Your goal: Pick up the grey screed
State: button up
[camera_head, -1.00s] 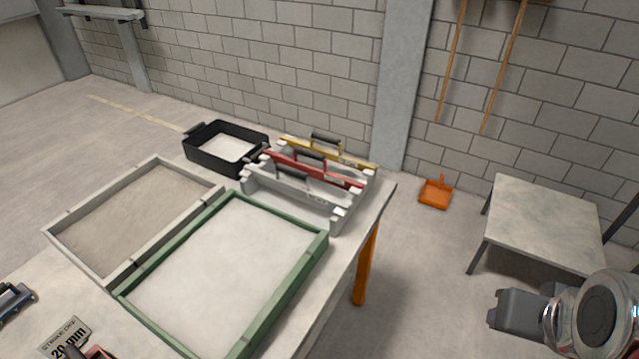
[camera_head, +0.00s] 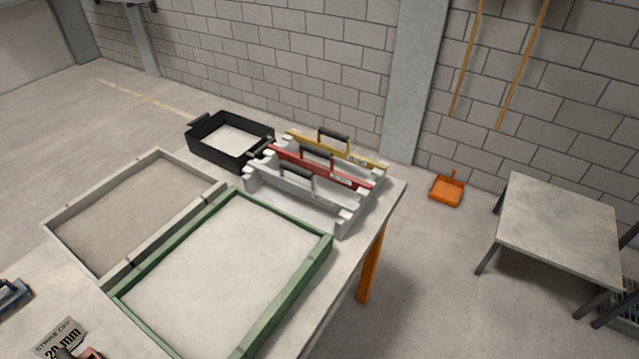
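The grey screed (camera_head: 294,194) is a long grey board with a black handle on top. It stands at the front of a row of three screeds, at the far right end of the table. The red screed (camera_head: 345,179) is just behind it, and the yellow screed (camera_head: 366,161) is behind the red one. White supports at their ends hold them upright.
A green-framed bed (camera_head: 292,298) of pale sand lies in front of the screeds, with a grey-framed bed (camera_head: 75,207) left of it. A black tub (camera_head: 203,146) stands behind. A "20 mm" sign (camera_head: 58,340) is at lower left. A small table (camera_head: 560,228) and an orange dustpan (camera_head: 446,190) stand right.

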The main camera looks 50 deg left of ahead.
aim_at(346, 210)
jog(key=z, duration=0.05)
jog(key=i, duration=1.7)
jog(key=u, duration=2.9)
